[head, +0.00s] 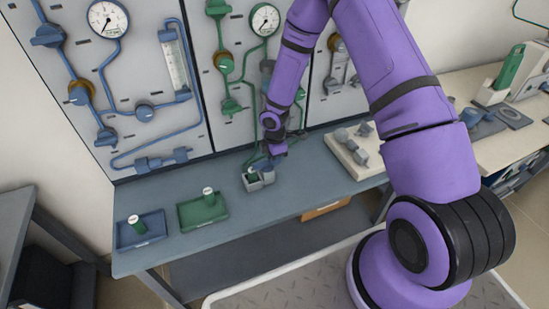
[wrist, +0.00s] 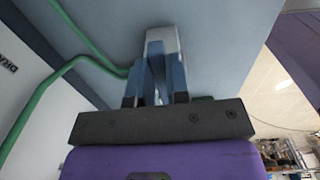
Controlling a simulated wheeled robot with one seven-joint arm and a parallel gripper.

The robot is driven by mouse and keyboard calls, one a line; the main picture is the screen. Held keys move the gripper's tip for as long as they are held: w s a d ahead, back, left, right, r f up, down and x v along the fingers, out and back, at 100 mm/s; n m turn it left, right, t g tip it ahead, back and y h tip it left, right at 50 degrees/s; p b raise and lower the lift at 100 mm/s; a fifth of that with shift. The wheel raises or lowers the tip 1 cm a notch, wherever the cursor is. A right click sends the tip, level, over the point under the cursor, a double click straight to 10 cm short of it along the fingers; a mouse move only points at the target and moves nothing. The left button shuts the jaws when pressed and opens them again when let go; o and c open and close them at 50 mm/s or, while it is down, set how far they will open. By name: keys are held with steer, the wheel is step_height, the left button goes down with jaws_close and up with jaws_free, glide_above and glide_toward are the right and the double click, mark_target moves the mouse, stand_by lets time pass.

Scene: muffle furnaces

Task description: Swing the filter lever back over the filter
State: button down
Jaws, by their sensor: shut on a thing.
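My gripper (head: 270,158) reaches down in front of the middle panel with the green pipework, low near the back of the bench. In the wrist view its two blue-grey fingers (wrist: 155,85) are closed on a slim grey bar, which I take to be the filter lever (wrist: 162,42). The bar stands up beyond the fingertips. A green pipe (wrist: 92,45) passes just left of the fingers, and a bit of green shows behind the right finger. The filter itself is hidden behind my arm and gripper in the head view, and I cannot make out its shape.
A small grey tray (head: 268,183) stands on the bench close under my gripper. A pale block with grey parts (head: 340,150) lies right. The bench front (head: 250,225) is clear.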

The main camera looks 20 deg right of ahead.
steer(key=c, duration=1.1)
jaws_free()
steer(key=shift+r, duration=0.1)
step_height(320, 180, up, 11)
steer(key=shift+f, duration=0.2)
